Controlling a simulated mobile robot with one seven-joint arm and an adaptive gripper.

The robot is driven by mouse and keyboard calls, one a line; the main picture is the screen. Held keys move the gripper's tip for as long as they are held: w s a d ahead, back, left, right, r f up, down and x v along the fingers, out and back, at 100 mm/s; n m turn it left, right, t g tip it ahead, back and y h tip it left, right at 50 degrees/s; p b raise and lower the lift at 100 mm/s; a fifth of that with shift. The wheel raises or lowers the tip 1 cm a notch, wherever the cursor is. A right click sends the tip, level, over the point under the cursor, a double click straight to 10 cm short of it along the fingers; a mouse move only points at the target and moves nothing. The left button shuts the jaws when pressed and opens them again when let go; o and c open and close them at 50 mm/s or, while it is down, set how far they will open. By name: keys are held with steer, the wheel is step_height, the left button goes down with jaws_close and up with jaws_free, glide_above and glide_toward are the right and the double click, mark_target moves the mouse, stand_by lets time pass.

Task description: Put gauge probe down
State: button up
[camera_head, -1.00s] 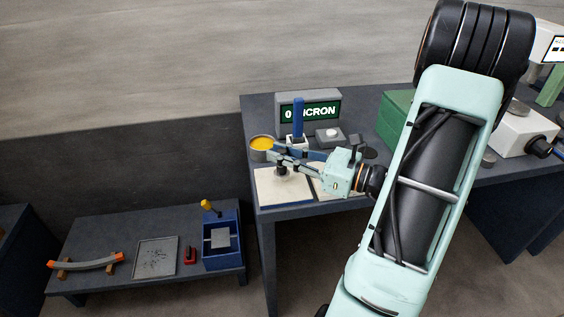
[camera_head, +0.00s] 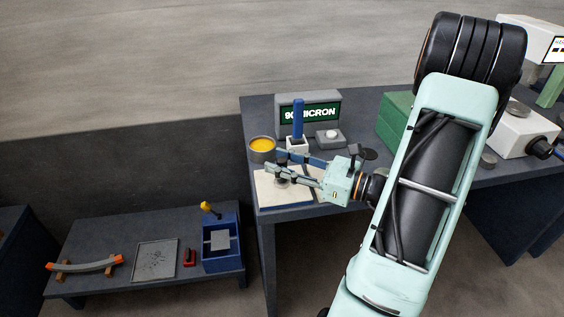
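A small grey piece (camera_head: 282,183) lies on the pad just below the fingertips, partly hidden by the lower finger. A blue upright stick (camera_head: 298,114) stands in a white block (camera_head: 293,143) behind the gripper, apart from it. I cannot tell for sure which of these is the gauge probe.
A tin with yellow contents (camera_head: 262,145) stands left of the white block. A grey box with a white button (camera_head: 329,138) and a green case (camera_head: 396,115) stand to the right. A low bench (camera_head: 110,226) at left bears a tray and a blue fixture.

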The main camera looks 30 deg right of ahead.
steer(key=v, duration=1.2)
